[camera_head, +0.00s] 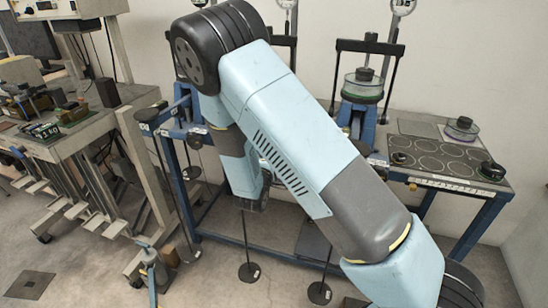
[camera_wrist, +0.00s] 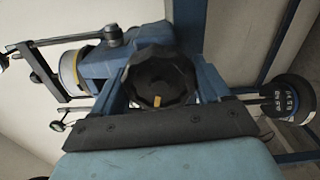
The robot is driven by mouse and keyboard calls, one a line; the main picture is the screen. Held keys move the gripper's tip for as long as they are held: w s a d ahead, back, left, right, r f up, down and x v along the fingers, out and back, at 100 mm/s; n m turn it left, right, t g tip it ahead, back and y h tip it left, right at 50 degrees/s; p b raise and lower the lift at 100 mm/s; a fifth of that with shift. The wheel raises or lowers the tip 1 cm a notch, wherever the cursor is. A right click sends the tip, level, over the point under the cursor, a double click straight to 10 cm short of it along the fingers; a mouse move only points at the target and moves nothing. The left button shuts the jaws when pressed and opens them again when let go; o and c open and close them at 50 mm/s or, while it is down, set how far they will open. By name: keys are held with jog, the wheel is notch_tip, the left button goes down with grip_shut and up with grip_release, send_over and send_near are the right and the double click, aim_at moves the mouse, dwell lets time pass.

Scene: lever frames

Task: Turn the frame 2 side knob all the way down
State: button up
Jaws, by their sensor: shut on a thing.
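In the wrist view, a dark faceted side knob (camera_wrist: 160,72) with a yellow mark on its lower rim faces the camera at the middle of the picture, against a blue frame (camera_wrist: 185,25). My gripper (camera_wrist: 160,90) is shut on this knob, with a finger at its left and right sides; the fingertips are partly hidden by the knob and the dark bar of my wrist. In the head view, my arm covers the middle, and the knob and my fingers are hidden behind it. I cannot read a frame number.
A lever frame with a glass-and-green vessel (camera_head: 362,87) stands right of my arm. A table with circle markings (camera_head: 440,158) is at the right. Weights (camera_head: 249,271) hang low in front. A grey bench (camera_head: 75,140) is at the left. In the wrist view, a round black weight (camera_wrist: 288,99) is close at right.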

jog(key=o, duration=1.4)
jog(key=shift+w+f, duration=0.1)
jog(key=shift+w, duration=0.1)
jog(key=v, duration=0.6)
